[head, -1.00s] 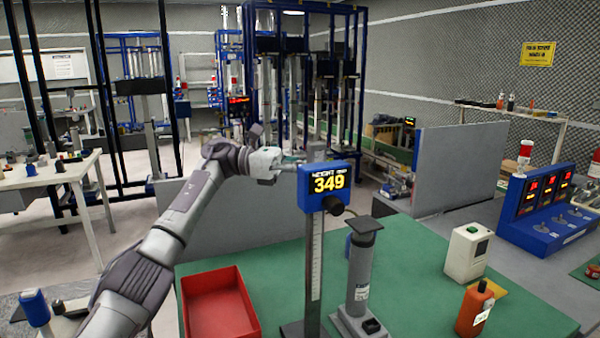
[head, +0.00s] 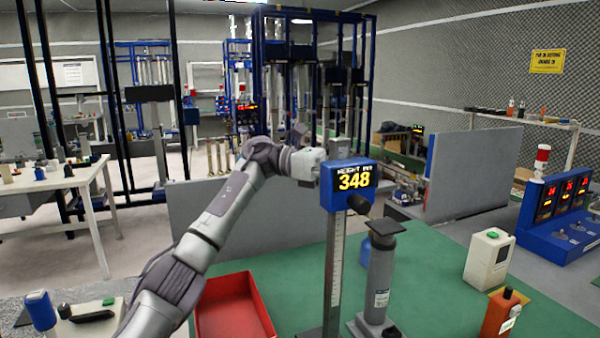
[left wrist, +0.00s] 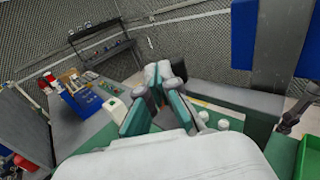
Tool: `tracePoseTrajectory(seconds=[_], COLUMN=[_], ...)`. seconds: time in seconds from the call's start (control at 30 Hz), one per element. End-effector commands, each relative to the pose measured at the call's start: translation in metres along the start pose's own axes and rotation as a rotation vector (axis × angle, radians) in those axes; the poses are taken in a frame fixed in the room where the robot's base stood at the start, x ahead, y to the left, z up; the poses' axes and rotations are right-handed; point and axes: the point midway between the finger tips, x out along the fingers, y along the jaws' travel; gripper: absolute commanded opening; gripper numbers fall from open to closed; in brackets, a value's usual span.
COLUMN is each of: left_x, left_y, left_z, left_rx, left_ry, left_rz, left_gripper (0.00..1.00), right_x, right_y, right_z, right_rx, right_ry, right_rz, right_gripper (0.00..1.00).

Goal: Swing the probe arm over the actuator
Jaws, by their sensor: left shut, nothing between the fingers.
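A height gauge stands on the green bench, with a blue display head (head: 349,186) reading 348 on an upright ruled column (head: 334,270). No separate probe arm can be made out. To its right stands the actuator (head: 380,275), a grey upright cylinder with a flat dark top plate, below the display's level. My left gripper (head: 312,165) is shut and empty, at the upper left of the display head. Whether it touches the head is unclear. The left wrist view shows its fingers (left wrist: 160,85). My right gripper is not in view.
A red tray (head: 232,308) lies left of the gauge. A cream box (head: 489,257) and an orange device (head: 500,314) stand at the right of the green bench top (head: 440,285). Grey partitions (head: 475,172) stand behind. Bare green surface lies between actuator and cream box.

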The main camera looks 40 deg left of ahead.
Motion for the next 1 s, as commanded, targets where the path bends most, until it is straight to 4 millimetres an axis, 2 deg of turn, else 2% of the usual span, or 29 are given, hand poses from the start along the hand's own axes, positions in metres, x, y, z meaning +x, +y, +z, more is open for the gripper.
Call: tracePoseTrajectory(seconds=[0.73, 0.87, 1.0], left_x=[0.004, -0.009, -0.036], left_y=[-0.002, -0.001, -0.001], left_z=[0.000, 0.000, 0.001], left_rx=[0.000, -0.001, -0.002], left_ry=[0.001, 0.000, -0.002], left_rz=[-0.003, 0.000, 0.003], left_gripper=[0.00, 0.00, 0.00], right_x=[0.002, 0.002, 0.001], right_y=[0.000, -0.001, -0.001], right_z=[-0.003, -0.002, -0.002], right_rx=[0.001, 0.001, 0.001], right_ry=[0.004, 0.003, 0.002], right_rz=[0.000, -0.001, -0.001], right_gripper=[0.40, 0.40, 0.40])
